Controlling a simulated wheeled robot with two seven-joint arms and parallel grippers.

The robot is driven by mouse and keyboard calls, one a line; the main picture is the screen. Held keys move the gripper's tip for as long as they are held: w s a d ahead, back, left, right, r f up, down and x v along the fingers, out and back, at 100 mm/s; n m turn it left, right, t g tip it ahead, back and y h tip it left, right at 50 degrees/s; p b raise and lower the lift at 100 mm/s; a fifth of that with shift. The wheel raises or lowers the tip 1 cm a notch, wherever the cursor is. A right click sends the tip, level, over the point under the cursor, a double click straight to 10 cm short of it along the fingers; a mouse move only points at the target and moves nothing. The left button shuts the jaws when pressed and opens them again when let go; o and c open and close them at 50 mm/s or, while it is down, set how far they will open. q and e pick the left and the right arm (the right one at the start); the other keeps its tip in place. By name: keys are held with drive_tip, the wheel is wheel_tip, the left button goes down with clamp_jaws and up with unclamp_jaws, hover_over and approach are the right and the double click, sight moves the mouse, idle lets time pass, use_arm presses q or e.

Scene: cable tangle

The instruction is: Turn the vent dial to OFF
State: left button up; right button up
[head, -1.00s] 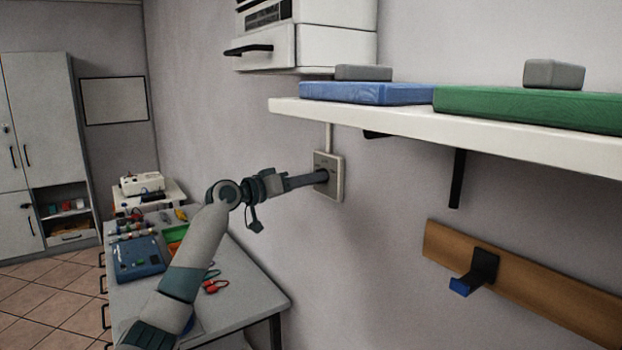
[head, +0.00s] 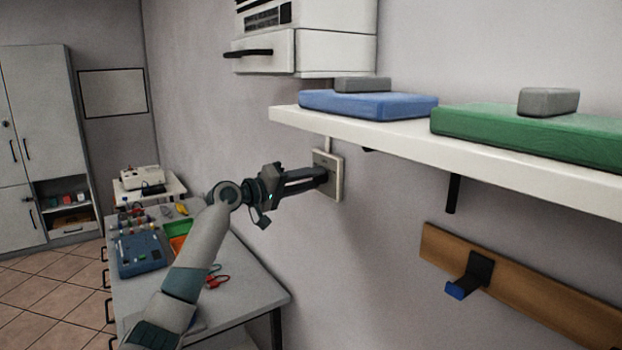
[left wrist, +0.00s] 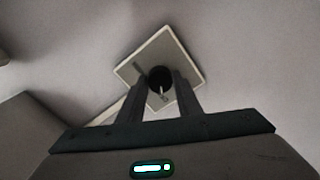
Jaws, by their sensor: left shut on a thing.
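The vent dial (left wrist: 160,80) is a dark round knob with a pale pointer mark, on a square beige wall plate (head: 336,178) under the shelf. The plate also shows in the left wrist view (left wrist: 178,50), where it looks turned like a diamond. My left gripper (head: 322,178) reaches the plate from the left and is shut on the dial. In the left wrist view its two fingers (left wrist: 160,88) stand on either side of the knob. In the head view the fingers hide most of the dial, and I cannot read the plate's markings. My right gripper is not in view.
A white shelf (head: 400,146) with blue and green boxes juts out above the plate. A white wall unit (head: 335,50) hangs higher up. A wooden rail (head: 540,300) with a hook is at lower right. A workbench (head: 245,280) with tools stands below my arm.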

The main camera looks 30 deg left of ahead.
use_arm(q)
drive_tip(key=o, duration=1)
drive_tip(key=shift+a, duration=0.1)
drive_tip(key=shift+o, duration=0.2)
drive_tip(key=shift+s, duration=0.15)
drive_tip(key=shift+s+a+f+b, duration=0.1)
drive_tip(key=shift+s+b, duration=0.15)
drive_tip(key=shift+b, duration=0.05)
drive_tip(key=b+v, duration=0.7)
drive_tip(key=v, duration=0.9)
drive_tip(key=shift+s+a, duration=0.15)
drive_tip(key=shift+s, duration=0.1)
